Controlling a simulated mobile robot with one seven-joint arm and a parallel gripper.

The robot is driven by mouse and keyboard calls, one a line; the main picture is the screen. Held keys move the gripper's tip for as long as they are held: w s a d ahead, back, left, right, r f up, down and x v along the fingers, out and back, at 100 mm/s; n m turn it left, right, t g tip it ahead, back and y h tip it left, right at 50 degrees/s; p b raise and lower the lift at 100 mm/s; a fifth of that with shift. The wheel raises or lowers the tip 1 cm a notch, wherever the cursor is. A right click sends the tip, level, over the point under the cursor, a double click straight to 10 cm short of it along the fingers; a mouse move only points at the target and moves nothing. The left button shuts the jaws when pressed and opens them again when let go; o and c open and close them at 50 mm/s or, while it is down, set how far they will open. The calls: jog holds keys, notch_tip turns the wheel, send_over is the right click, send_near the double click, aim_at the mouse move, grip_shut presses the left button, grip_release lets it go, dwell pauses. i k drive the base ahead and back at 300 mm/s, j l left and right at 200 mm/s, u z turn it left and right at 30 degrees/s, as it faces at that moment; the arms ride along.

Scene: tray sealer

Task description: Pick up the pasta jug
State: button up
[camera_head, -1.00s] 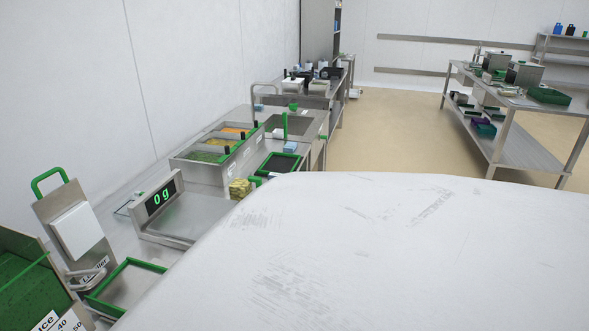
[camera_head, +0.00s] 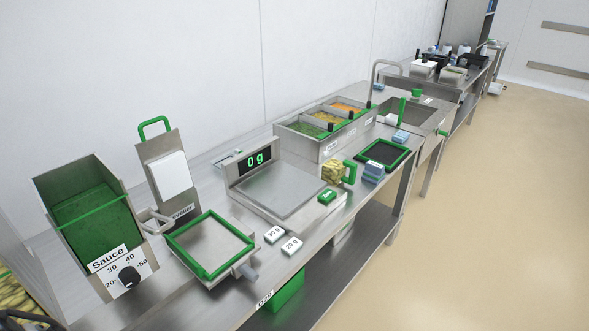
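A small jug of yellow pasta pieces with a green handle (camera_head: 333,172), which looks like the pasta jug, stands upright on the steel counter. It is just right of the scale (camera_head: 280,190) and left of a stack of blue blocks (camera_head: 373,171). Its handle points right. Nothing is holding it.
The scale reads 0 g. A sauce dispenser (camera_head: 90,205), a green-rimmed tray frame (camera_head: 165,240) and weight labels stand along the counter. Ingredient bins (camera_head: 290,127) sit behind the jug. More yellow pasta (camera_head: 14,295) shows at the lower left edge. The floor (camera_head: 480,230) at right is clear.

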aim_at(335, 164)
jog(key=z, duration=0.4)
jog(key=u, duration=1.85)
jog(key=z, duration=1.85)
jog(key=i+z, duration=0.45)
jog(key=i, duration=0.6)
